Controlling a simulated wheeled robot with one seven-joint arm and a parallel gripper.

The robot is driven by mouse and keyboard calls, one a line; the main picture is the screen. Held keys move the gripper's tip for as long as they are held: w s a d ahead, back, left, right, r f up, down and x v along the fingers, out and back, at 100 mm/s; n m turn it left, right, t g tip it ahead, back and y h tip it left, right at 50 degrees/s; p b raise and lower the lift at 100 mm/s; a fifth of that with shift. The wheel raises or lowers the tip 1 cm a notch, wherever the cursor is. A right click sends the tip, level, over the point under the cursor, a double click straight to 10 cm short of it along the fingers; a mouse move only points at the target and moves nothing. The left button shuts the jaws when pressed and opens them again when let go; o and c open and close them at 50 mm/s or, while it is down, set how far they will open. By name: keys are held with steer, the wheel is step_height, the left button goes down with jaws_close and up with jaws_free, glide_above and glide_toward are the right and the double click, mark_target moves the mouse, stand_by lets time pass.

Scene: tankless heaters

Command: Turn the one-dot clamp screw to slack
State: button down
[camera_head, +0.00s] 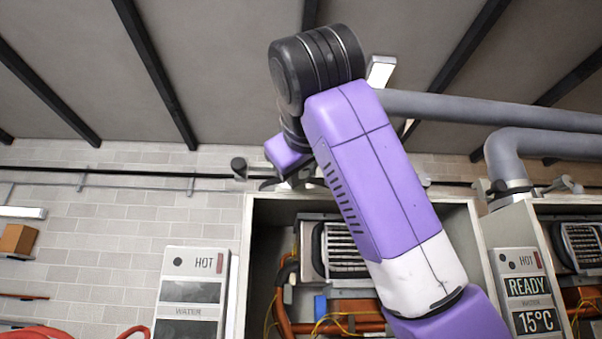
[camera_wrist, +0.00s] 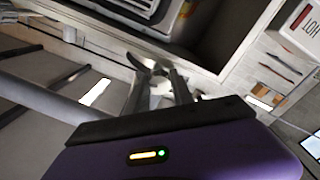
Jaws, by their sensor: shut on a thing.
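My gripper (camera_wrist: 158,74) is at the top front of the left heater's open cabinet (camera_head: 250,285). In the wrist view its two dark fingers close around a small light-grey part (camera_wrist: 160,88), which appears to be the clamp screw. The fingers hide much of it, and I cannot make out its dot mark or how far it is turned. In the head view my gripper (camera_head: 286,183) is small and partly covered by my own purple arm, and the held screw cannot be told apart there.
The right heater has a panel (camera_head: 528,290) reading READY and 15°C. The left heater's panel (camera_head: 190,290) has blank displays. A thin dark pipe (camera_head: 130,173) runs along the brick wall.

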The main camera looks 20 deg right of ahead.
steer(key=n, duration=0.5)
steer(key=shift+r+n, duration=0.1)
steer(key=shift+n, duration=0.3)
steer(key=n, duration=0.5)
steer(key=shift+n+y+p, duration=0.35)
steer(key=shift+n+y, duration=0.05)
steer(key=c, duration=1.1)
jaws_free()
steer(key=b+v, duration=0.3)
steer(key=v, duration=0.5)
steer(key=shift+d, duration=0.1)
